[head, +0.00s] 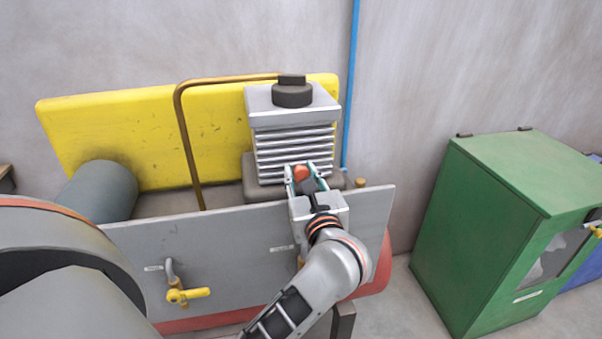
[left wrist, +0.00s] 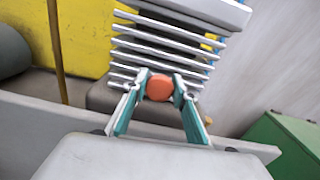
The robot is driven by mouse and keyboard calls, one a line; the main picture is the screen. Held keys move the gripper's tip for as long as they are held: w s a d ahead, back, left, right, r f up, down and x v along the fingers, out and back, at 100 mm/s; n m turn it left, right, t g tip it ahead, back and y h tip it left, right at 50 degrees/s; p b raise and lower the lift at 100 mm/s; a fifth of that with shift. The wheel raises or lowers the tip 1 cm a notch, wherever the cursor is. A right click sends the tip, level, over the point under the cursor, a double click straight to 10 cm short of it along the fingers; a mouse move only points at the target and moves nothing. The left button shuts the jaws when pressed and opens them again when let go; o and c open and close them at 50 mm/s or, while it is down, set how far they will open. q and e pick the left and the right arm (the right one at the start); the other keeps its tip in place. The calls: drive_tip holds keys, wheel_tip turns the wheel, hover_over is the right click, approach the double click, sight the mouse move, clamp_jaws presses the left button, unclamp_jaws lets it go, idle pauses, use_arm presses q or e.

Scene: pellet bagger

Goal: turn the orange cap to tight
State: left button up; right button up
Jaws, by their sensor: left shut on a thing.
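The orange cap (head: 301,173) is a small round piece at the front of the ribbed grey block (head: 293,150), near its base. My left gripper (head: 302,172) reaches it from the front and is shut on it. In the left wrist view the cap (left wrist: 160,87) sits between the two fingertips (left wrist: 160,90), with a finger touching on each side. The cap's underside and its seat are hidden. I cannot tell how tight it is. My right gripper is not in view.
A grey panel (head: 230,240) with a yellow-handled valve (head: 188,294) stands in front of the block. A brown pipe (head: 187,140) rises on the left. A yellow board (head: 110,140) is behind. A green cabinet (head: 480,220) stands right, with clear floor between.

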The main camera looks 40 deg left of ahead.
use_arm(q)
drive_tip(key=shift+r+m+p, duration=0.15)
drive_tip(key=shift+m+p, duration=0.15)
drive_tip(key=shift+p, duration=0.05)
drive_tip(key=shift+r+m+p, duration=0.1)
drive_tip(key=shift+m+p, duration=0.4)
drive_tip(key=shift+p, duration=0.1)
drive_tip(key=shift+m+p, duration=1.1)
drive_tip(key=shift+p, duration=0.05)
drive_tip(key=shift+m+p, duration=0.4)
drive_tip(key=shift+p, duration=0.05)
drive_tip(key=shift+f+m+p, duration=0.25)
drive_tip(key=shift+m+p, duration=0.95)
drive_tip(key=shift+p, duration=0.05)
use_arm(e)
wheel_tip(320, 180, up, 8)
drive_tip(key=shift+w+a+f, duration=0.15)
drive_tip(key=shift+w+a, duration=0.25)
use_arm(q)
drive_tip(key=shift+w, duration=0.1)
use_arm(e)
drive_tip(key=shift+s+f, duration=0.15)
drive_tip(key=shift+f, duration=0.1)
